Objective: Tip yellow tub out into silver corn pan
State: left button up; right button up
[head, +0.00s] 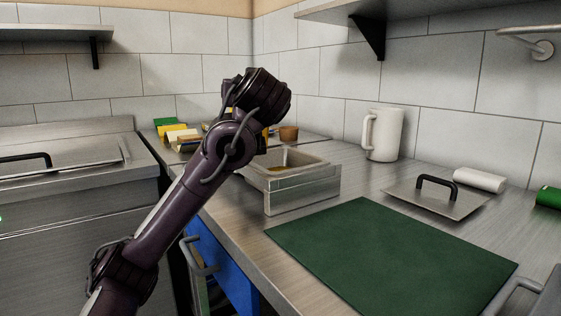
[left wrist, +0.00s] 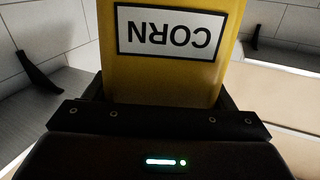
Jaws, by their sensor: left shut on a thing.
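The yellow tub (left wrist: 170,80), with a white CORN label that reads upside down in the left wrist view, is clamped between the fingers of my left gripper (left wrist: 160,98). In the head view my left arm hides most of the gripper and tub, and only a yellow sliver (head: 265,133) shows beside the wrist. The silver pan (head: 304,191) stands on the counter just below and right of my left wrist. A little yellow stuff (head: 277,168) shows inside it. The tub's mouth is hidden. My right gripper is not in view.
A green board (head: 390,255) lies in front of the pan. A white jug (head: 383,134) and a flat metal lid with a black handle (head: 436,197) stand to the right. Several coloured items, one a green block (head: 165,122), sit behind my arm. Shelves overhang the walls.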

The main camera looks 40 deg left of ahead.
pick_arm(q)
jog(key=shift+f+n, duration=0.1)
jog(key=shift+n, duration=0.3)
jog(key=s+d+r, duration=0.1)
jog(key=s, duration=0.1)
jog(key=s+d+r+p, duration=0.1)
jog(key=s+d+r, duration=0.1)
jog(key=shift+p, duration=0.3)
dwell(0.6)
